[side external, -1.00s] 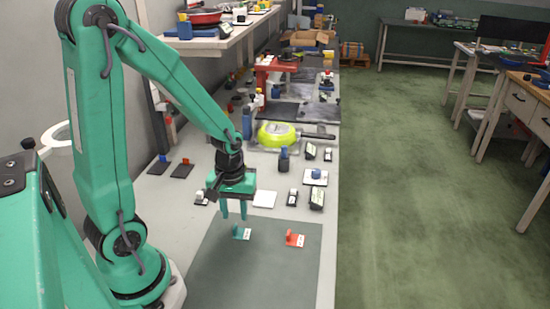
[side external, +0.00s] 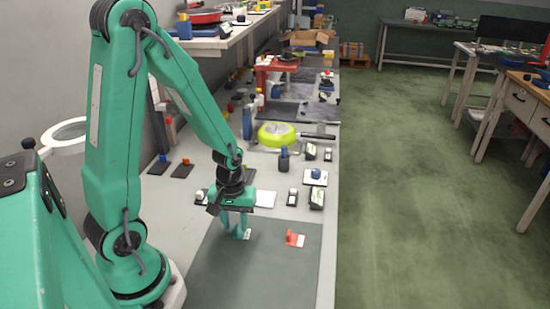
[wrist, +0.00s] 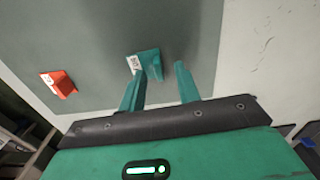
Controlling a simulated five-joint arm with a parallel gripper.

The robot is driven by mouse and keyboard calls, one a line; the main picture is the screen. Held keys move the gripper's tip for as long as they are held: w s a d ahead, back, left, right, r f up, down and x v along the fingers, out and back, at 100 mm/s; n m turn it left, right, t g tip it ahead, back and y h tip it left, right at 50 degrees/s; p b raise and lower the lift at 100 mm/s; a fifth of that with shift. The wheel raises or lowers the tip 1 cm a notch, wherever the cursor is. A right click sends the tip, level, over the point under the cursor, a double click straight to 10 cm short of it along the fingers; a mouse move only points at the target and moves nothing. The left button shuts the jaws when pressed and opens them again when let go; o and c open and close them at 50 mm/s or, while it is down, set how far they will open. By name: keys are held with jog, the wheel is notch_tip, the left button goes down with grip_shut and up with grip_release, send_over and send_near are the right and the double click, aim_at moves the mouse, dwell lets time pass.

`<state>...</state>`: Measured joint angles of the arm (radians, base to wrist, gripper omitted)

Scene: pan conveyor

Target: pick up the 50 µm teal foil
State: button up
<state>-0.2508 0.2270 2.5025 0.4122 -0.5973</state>
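The teal foil (wrist: 149,58) is a small teal piece with a white label. In the wrist view it lies on the dark mat just beyond my left fingertip, partly overlapped by it. In the side external view my gripper (side external: 234,228) is low over the mat at the foil. There the white label (side external: 247,234) shows to the right of the fingers, and the upright teal part is mostly hidden. Contact cannot be told.
A red-orange foil piece (side external: 291,238) with a white label stands on the same dark mat (side external: 255,275), to the right. Small black and white blocks (side external: 316,199) stand behind the mat, with a yellow-green round pan (side external: 277,134) further back. The front of the mat is clear.

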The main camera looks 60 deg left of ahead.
aim_at(235, 225)
jog(key=shift+c, duration=0.4)
grip_shut()
jog(key=shift+r, duration=0.15)
jog(key=shift+r, duration=1.75)
jog(key=s+d+r, duration=0.3)
jog(key=d+r, duration=0.4)
jog(key=d, duration=0.4)
jog(key=shift+s, duration=0.15)
jog(key=shift+r, duration=0.1)
